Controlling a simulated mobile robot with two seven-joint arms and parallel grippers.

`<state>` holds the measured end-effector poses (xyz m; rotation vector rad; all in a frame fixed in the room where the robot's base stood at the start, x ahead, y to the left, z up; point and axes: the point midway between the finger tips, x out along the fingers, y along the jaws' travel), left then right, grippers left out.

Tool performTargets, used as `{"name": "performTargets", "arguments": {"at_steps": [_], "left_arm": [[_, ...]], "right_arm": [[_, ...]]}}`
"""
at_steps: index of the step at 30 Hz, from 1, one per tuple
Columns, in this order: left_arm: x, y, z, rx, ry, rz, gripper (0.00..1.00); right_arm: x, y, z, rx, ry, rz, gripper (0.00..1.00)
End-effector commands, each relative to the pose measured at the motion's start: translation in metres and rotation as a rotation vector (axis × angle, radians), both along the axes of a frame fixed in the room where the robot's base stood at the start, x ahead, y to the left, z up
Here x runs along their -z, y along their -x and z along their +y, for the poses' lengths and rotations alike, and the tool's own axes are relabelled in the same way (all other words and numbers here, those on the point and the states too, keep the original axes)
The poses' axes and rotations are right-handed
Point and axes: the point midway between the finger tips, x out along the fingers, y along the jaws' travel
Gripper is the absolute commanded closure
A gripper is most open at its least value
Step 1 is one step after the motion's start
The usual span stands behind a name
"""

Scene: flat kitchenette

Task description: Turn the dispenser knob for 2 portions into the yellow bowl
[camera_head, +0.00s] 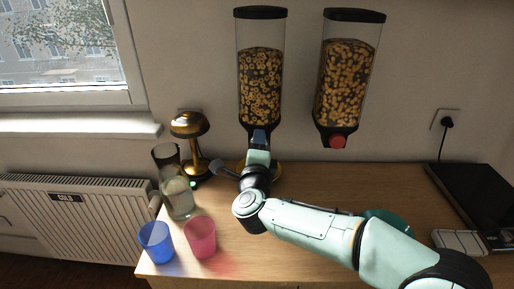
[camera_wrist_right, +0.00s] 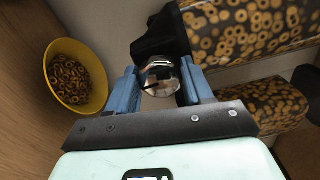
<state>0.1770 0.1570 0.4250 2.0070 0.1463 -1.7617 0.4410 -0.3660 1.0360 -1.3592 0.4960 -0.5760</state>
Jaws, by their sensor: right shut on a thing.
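The left cereal dispenser (camera_head: 261,85) hangs on the wall, filled with ring cereal. My right gripper (camera_head: 259,136) is at its lower outlet. In the wrist view, the blue fingers of my right gripper (camera_wrist_right: 160,76) are shut on a shiny round knob (camera_wrist_right: 160,68) below the black outlet (camera_wrist_right: 158,38). The yellow bowl (camera_wrist_right: 97,97) stands on the counter below, left of the gripper in the wrist view, with cereal rings lying in it. In the head view only parts of the bowl's yellow rim (camera_head: 277,171) show behind my wrist. My left gripper is not in view.
A second dispenser (camera_head: 347,75) with a red knob (camera_head: 338,142) hangs to the right. A gold lamp (camera_head: 189,126), glass carafe (camera_head: 179,197), blue cup (camera_head: 156,243) and pink cup (camera_head: 200,238) stand left. A teal dish (camera_head: 385,215) is partly hidden behind my arm.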

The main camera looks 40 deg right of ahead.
Motion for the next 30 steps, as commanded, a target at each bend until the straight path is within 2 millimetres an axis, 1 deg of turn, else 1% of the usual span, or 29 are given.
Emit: {"name": "performTargets", "arguments": {"at_steps": [6, 7, 8, 9, 17, 20, 23, 26, 30], "left_arm": [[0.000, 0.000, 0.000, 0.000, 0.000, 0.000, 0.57], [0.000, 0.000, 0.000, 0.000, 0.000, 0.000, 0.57], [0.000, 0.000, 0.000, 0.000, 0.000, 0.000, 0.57], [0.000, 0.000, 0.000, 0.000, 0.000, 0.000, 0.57], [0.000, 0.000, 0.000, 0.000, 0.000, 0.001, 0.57], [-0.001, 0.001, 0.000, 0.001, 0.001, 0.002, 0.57], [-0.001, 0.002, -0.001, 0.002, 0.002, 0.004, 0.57], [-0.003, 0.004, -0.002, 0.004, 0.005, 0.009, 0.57], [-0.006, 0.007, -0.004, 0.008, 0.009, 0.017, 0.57]], "right_arm": [[-0.002, 0.000, -0.001, 0.003, 0.002, -0.004, 0.79], [-0.002, 0.001, -0.001, 0.003, 0.002, -0.004, 0.39], [-0.002, 0.001, -0.001, 0.003, 0.002, -0.003, 0.29], [-0.002, 0.001, -0.001, 0.003, 0.002, -0.003, 0.23], [-0.001, 0.000, 0.000, 0.001, 0.001, 0.000, 0.23], [-0.001, 0.004, 0.003, 0.000, 0.001, -0.001, 0.23], [-0.001, 0.013, 0.012, -0.002, -0.001, -0.001, 0.23], [-0.002, 0.029, 0.025, -0.004, 0.000, -0.001, 0.23], [-0.002, 0.054, 0.045, -0.002, 0.000, -0.002, 0.23]]}}
